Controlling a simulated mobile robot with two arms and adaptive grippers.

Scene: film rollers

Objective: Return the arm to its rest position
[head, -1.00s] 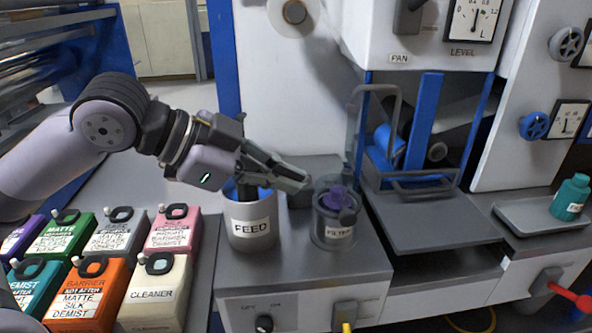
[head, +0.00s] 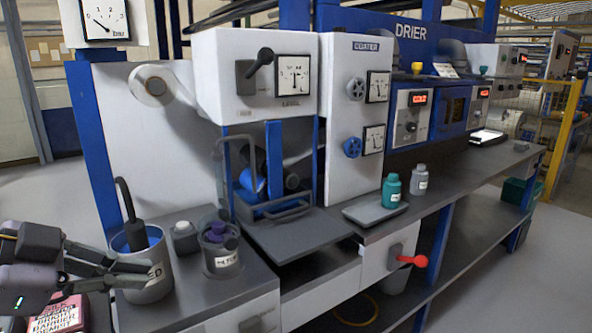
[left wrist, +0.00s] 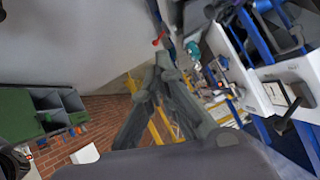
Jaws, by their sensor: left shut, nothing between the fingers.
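My left gripper (head: 148,273) is at the lower left of the head view, with its fingers pointing right. The fingers are shut and empty; they overlap the grey FEED can (head: 150,292) in the picture and partly hide its label. I cannot tell whether they touch it. In the left wrist view the fingers (left wrist: 164,62) converge at their tips with nothing between them. Most of my left arm is outside the head view. My right gripper is not in view.
A grey filter pot (head: 222,262) with a purple top stands right of the can. A teal bottle (head: 391,192) stands on a tray, with a grey bottle (head: 419,180) beside it. A pink container (head: 68,314) is below my gripper. A red handle (head: 412,261) sticks out in front.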

